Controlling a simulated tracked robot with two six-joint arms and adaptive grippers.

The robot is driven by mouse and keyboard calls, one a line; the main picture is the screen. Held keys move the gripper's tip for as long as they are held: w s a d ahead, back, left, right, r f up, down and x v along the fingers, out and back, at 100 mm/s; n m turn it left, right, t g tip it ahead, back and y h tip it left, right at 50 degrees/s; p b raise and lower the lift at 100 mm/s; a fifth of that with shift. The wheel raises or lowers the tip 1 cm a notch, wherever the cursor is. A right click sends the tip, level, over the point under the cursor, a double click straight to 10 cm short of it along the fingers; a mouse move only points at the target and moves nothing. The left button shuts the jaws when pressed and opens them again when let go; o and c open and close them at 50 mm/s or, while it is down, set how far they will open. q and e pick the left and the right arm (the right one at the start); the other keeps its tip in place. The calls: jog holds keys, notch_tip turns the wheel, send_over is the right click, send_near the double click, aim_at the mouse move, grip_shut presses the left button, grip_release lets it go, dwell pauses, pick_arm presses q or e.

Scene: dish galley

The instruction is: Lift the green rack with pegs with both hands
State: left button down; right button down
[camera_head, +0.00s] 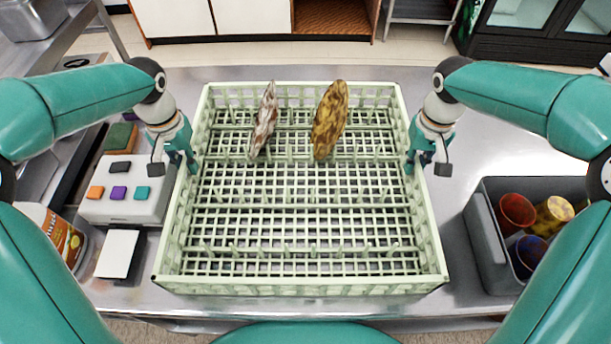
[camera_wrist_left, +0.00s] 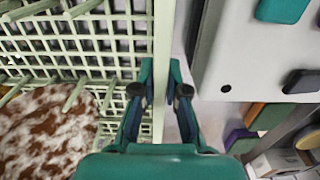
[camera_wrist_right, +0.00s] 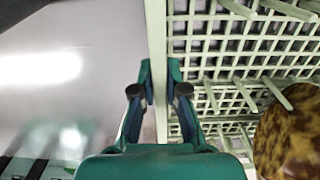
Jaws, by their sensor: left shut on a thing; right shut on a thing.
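The pale green rack with pegs (camera_head: 305,288) sits in the middle of the metal counter in the head view. Two plates stand among its pegs near the back: a white and brown mottled one (camera_head: 264,120) and a yellow-brown mottled one (camera_head: 329,120). My left gripper (camera_head: 176,165) is shut on the rack's left wall; its fingers straddle the rim (camera_wrist_left: 162,60) in the left wrist view. My right gripper (camera_head: 427,165) is shut on the right wall; its fingers straddle the rim (camera_wrist_right: 156,40) in the right wrist view. I cannot tell whether the rack's underside touches the counter.
A white box with coloured buttons (camera_head: 127,198) stands close to the rack's left side. A white pad (camera_head: 118,254) and a labelled container (camera_head: 62,240) are at front left. A grey bin (camera_head: 488,235) with several cups is at right. The counter between rack and bin is clear.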

pick_arm(q)
jog(key=shift+w+r, duration=0.15)
jog(key=shift+r, duration=0.1)
pick_arm(e)
jog(key=shift+w+r, duration=0.1)
jog(key=shift+r, duration=0.2)
